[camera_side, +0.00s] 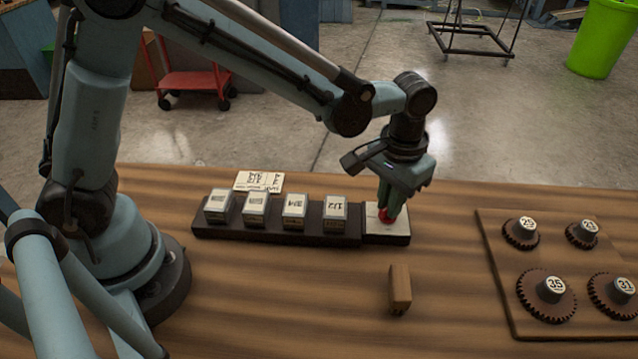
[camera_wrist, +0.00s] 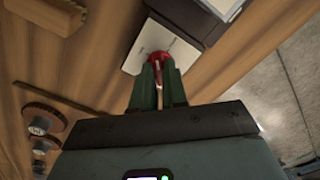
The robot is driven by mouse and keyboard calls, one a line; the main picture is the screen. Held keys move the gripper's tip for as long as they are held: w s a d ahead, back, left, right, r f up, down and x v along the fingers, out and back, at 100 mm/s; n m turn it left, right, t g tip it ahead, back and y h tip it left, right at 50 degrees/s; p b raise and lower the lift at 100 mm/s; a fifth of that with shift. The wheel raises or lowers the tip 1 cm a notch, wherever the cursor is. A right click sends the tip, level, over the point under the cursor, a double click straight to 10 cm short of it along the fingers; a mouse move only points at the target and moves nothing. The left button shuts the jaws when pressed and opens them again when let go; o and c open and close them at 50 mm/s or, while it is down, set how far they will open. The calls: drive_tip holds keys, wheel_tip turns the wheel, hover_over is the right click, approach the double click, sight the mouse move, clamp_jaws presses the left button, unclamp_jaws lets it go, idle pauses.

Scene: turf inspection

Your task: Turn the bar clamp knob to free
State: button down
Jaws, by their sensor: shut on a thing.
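The red knob (camera_side: 391,214) sits on a pale square plate (camera_side: 374,226) at the right end of a long dark bar (camera_side: 280,233). My gripper (camera_side: 391,206) points down over the plate and is shut on the knob. In the wrist view the red knob (camera_wrist: 157,57) shows at the tips of my green fingers (camera_wrist: 158,72), with the pale plate (camera_wrist: 183,54) around it. The fingers hide much of the knob. Marks on the plate are too small to read, so the knob's setting cannot be told.
Several labelled blocks (camera_side: 295,211) stand on the bar left of the plate. A card (camera_side: 258,181) lies behind them. A small wooden block (camera_side: 400,287) is in front of the plate. A board (camera_side: 497,273) with several gears lies at the right. The front middle tabletop is clear.

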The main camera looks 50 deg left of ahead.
drive_tip(key=n, duration=0.4)
drive_tip(key=shift+n, duration=0.3)
drive_tip(key=n, duration=0.4)
drive_tip(key=shift+n, duration=0.3)
drive_tip(key=c, duration=1.2)
unclamp_jaws()
drive_tip(key=shift+o, duration=0.2)
drive_tip(key=shift+r, duration=0.1)
wheel_tip(320, 180, up, 12)
